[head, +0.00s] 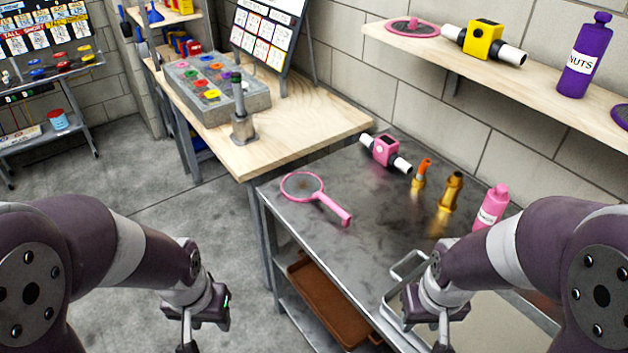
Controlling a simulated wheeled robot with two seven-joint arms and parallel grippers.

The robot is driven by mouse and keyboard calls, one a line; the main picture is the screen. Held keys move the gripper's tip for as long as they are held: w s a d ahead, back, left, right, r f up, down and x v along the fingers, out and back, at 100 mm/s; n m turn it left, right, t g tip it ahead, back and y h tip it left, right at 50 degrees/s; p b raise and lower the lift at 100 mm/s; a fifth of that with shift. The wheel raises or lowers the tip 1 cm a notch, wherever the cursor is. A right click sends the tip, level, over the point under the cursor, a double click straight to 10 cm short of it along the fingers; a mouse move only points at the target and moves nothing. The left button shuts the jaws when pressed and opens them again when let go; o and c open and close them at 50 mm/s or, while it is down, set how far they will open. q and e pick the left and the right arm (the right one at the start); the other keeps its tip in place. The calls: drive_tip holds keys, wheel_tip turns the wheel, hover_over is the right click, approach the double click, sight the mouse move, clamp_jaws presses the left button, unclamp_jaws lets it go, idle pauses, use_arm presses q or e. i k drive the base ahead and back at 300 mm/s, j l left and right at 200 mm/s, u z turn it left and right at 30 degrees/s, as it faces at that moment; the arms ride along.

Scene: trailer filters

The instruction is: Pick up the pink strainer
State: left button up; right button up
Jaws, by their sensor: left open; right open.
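The pink strainer (318,196) lies on the grey metal table (370,243), near its left edge. It has a round mesh head at the left and a pink handle that points down and right. My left gripper (188,346) is over the floor, left of the table and below the strainer in the picture, apart from it. Its fingertips are cut off by the lower frame edge. My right gripper (441,345) is over the front of the metal table, right of and below the strainer, and apart from it. Both grippers are open, with nothing seen in them.
A pink valve (386,151), an orange-topped brass piece (420,172), a brass piece (450,192) and a pink bottle (491,207) stand behind the strainer. A metal tray (400,300) is at the front right. A wooden table (300,125) adjoins behind. A wall shelf (500,75) hangs above.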

sight(301, 186)
drive_tip(key=z, duration=0.45)
drive_tip(key=i+j+z, duration=0.1)
drive_tip(key=z, duration=0.3)
drive_tip(key=j+z, duration=0.15)
drive_tip(key=z, duration=0.7)
drive_tip(key=j+z, duration=0.15)
drive_tip(key=z, duration=0.3)
drive_tip(key=k+j+z, duration=0.1)
drive_tip(key=j+z, duration=0.2)
drive_tip(key=j, duration=0.15)
drive_tip(key=k+j+z, duration=0.15)
drive_tip(key=j+z, duration=0.2)
drive_tip(key=k+j+z, duration=0.3)
drive_tip(key=j, duration=0.2)
drive_tip(key=k+j+z, duration=0.15)
drive_tip(key=j+z, duration=0.15)
drive_tip(key=k+j, duration=0.35)
drive_tip(key=j, duration=0.15)
drive_tip(key=k+j, duration=0.35)
drive_tip(key=j, duration=0.15)
